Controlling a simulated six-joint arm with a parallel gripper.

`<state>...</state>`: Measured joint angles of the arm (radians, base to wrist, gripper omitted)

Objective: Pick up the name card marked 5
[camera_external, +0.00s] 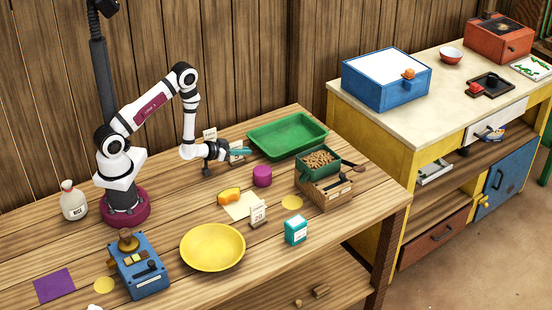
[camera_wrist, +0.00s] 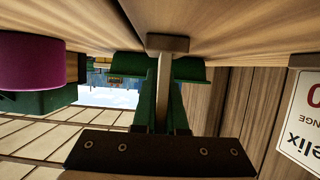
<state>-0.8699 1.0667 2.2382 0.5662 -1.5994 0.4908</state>
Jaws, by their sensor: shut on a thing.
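My gripper (camera_external: 238,151) reaches low over the back of the wooden table, pointing right. In the wrist view my gripper (camera_wrist: 163,95) has its green fingers shut on a thin pale card seen edge-on (camera_wrist: 163,85), with a small brown foot (camera_wrist: 168,43). The foot looks at or very near the tabletop; I cannot tell whether it touches. The held card (camera_external: 236,144) shows partly behind the fingers in the external view; its marking is not readable. Another name card (camera_external: 210,134) stands left of it. A card with "elix" and a red 0 (camera_wrist: 303,115) is at the wrist view's right.
A green tray (camera_external: 287,119) lies right of my gripper. A purple cylinder (camera_external: 262,176) stands nearby, also in the wrist view (camera_wrist: 30,60). A card marked 20 (camera_external: 258,213), a wooden box (camera_external: 325,197) and a yellow bowl (camera_external: 212,268) are toward the front.

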